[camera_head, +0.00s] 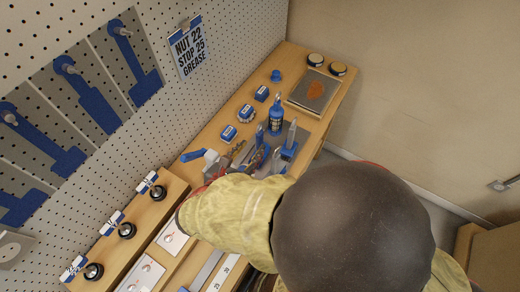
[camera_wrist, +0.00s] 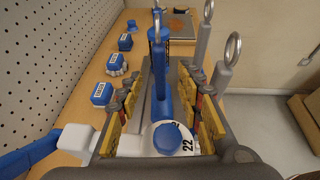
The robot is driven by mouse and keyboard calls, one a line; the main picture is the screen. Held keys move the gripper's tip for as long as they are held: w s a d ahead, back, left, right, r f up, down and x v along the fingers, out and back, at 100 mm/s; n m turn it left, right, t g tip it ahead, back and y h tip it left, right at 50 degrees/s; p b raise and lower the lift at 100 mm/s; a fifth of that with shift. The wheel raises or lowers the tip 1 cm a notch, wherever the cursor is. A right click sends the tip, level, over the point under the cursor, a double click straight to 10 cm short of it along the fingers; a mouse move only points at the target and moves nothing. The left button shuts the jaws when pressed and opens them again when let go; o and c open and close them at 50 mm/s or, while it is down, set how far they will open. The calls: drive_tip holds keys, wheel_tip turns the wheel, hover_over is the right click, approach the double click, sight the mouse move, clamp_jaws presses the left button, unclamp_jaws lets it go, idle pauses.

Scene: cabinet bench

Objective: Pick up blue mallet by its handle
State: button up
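The blue mallet's handle (camera_wrist: 161,82) stands upright with a metal ring at its top in the wrist view. It appears as a blue upright handle (camera_head: 261,135) among the tools in the head view. My gripper (camera_wrist: 163,98) is open, with one finger on each side of the blue handle and gaps showing. In the head view my sleeved arm and round dark joint hide much of the gripper. The mallet's head is not clearly seen.
Grey handles with rings (camera_wrist: 228,66) stand close on the right. A white piece with a blue cap (camera_wrist: 167,138), marked 22, and a blue lever (camera_wrist: 28,155) are near the gripper. Blue blocks (camera_wrist: 103,93) line the left. A blue bottle (camera_head: 277,116) and tray (camera_head: 300,105) stand behind.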

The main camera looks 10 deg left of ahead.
sight(257, 141)
drive_tip(key=b+x, duration=0.1)
drive_tip(key=x, duration=0.4)
drive_tip(key=shift+w, duration=0.3)
drive_tip(key=c, duration=0.3)
clamp_jaws()
drive_tip(key=shift+r, duration=0.1)
idle(0.6)
